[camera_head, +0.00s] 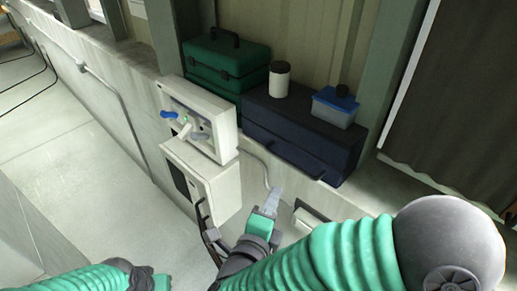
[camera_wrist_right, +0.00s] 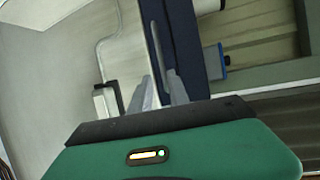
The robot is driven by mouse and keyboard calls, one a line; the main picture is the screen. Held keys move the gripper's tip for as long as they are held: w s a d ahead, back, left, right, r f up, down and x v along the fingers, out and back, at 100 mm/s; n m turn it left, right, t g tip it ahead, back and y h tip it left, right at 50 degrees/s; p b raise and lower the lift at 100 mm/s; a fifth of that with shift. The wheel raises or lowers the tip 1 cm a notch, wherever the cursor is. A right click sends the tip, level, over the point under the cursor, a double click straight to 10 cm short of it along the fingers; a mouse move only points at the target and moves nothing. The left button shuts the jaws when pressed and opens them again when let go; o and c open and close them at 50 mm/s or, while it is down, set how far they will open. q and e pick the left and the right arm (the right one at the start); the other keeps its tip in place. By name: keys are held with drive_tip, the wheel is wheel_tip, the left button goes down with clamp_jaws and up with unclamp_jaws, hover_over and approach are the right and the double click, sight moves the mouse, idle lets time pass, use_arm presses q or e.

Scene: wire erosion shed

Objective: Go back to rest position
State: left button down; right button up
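My right gripper (camera_head: 271,202) hangs in front of the wall, below the dark blue toolbox, in the head view. In the right wrist view its two grey fingers (camera_wrist_right: 160,82) stand a little apart with nothing seen between them. My left arm comes in along the bottom left of the head view. Only a small green part of my left gripper (camera_head: 161,283) shows at the bottom edge, and its fingers are out of the picture.
A white control box (camera_head: 205,118) with a blue handle is on the wall, above a lower white box (camera_head: 222,187). Floor at left is clear.

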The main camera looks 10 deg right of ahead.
drive_tip(key=w+a+f+n+g+y+b, duration=0.1)
drive_tip(key=w+a+f+n+y+b, duration=0.2)
drive_tip(key=f+n, duration=0.45)
drive_tip(key=w+a+f+n+g+y+b, duration=0.1)
drive_tip(key=w+f+n+y+b, duration=0.1)
drive_tip(key=f+n+y+b, duration=0.4)
drive_tip(key=s+d+f+n+g+h+b, duration=0.1)
drive_tip(key=s+d+f+n+g+b, duration=0.1)
drive_tip(key=s+d+f+n+g, duration=0.7)
drive_tip(key=s+d+f+n, duration=0.2)
drive_tip(key=s+d+f, duration=0.2)
drive_tip(key=s+f, duration=0.2)
drive_tip(key=shift+d+f, duration=0.25)
drive_tip(key=shift+f, duration=0.1)
drive_tip(key=shift+a, duration=0.2)
drive_tip(key=shift+d, duration=0.15)
drive_tip(key=shift+o, duration=0.5)
